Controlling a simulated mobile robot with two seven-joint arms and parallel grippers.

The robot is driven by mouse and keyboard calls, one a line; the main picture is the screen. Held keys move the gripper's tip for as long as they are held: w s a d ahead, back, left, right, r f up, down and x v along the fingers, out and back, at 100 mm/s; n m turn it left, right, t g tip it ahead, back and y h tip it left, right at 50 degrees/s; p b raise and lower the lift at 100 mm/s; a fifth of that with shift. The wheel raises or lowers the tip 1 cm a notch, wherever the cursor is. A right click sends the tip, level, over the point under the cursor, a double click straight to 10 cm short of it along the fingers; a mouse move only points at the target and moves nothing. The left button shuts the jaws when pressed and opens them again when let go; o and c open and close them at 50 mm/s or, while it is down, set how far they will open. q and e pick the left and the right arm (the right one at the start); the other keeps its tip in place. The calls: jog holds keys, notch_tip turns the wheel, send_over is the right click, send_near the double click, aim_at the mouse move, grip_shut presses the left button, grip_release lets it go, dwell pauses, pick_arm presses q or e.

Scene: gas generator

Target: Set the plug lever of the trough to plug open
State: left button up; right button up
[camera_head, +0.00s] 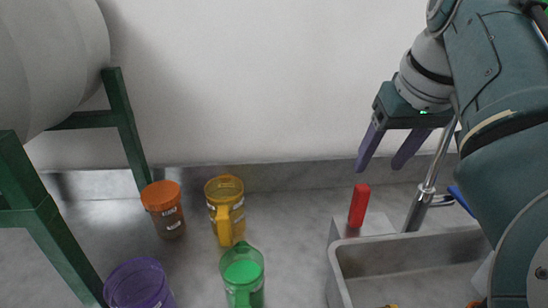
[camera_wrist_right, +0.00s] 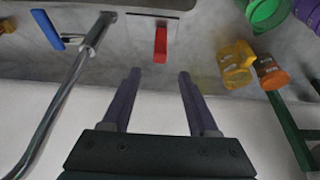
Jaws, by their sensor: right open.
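The red plug lever (camera_head: 359,205) stands upright at the left back corner of the grey trough (camera_head: 341,276). It also shows in the right wrist view (camera_wrist_right: 160,45), ahead of and between the two fingers. My right gripper (camera_head: 386,166) has purple fingers spread apart and is empty. It hangs above and slightly right of the red lever in the head view, apart from it. In the right wrist view the open fingers (camera_wrist_right: 158,73) point toward the lever. My left gripper is not in view.
A metal faucet (camera_head: 427,190) and a blue lever (camera_head: 462,200) stand right of the red lever. A green frame (camera_head: 130,135) carries a grey tank.

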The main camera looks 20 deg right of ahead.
aim_at(364, 188)
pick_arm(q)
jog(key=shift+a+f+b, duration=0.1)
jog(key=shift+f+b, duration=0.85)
pick_arm(e)
jog(key=x, duration=0.9)
jog(key=shift+w+f, duration=0.2)
jog(key=shift+f, duration=0.05)
grip_shut()
